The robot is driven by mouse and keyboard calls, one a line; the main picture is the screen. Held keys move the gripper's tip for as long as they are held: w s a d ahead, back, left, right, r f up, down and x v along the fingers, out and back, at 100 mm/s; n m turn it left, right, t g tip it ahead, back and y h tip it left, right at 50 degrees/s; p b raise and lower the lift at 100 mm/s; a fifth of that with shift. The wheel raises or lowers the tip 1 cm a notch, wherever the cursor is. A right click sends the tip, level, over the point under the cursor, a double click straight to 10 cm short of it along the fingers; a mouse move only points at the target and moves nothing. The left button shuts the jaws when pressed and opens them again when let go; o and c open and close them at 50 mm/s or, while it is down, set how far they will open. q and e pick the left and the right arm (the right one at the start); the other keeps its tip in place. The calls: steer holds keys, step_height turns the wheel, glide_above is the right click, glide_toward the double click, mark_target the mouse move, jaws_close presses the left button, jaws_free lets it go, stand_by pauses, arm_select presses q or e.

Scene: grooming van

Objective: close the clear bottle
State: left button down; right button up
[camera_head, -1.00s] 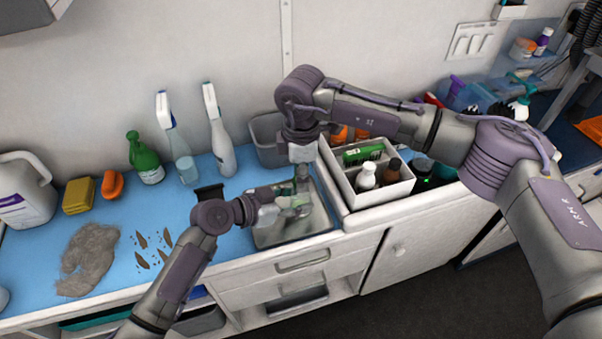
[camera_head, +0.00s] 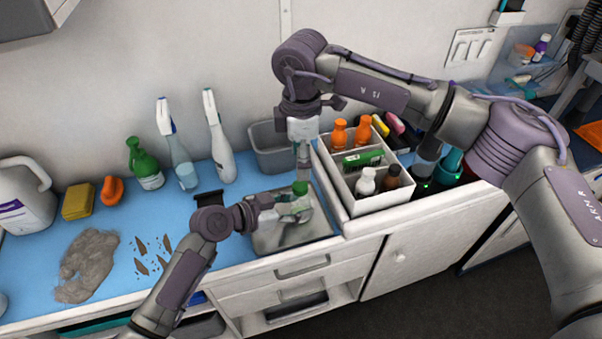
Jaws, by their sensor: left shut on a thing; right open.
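The clear bottle (camera_head: 297,212) is small and shows pale green. It is over the metal tray (camera_head: 270,241), partly hidden by my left gripper (camera_head: 284,208), which is shut on it from the left. A green cap (camera_head: 300,188) shows at the bottle's top; I cannot tell whether it is fully seated. My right gripper (camera_head: 303,158) points down just above the green cap, open, with its fingers small and hard to make out. I cannot tell whether the fingertips touch the cap.
A white divided caddy (camera_head: 378,202) with several bottles stands right of the tray. A grey bin (camera_head: 272,150) is behind it. Spray bottles (camera_head: 221,140), a green bottle (camera_head: 145,163) and a grey fur clump (camera_head: 88,262) are on the blue counter to the left.

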step_height(320, 180, up, 5)
stand_by(0.4)
arm_select(q)
steer(key=shift+c, duration=2)
jaws_free()
steer(key=v, duration=1.2)
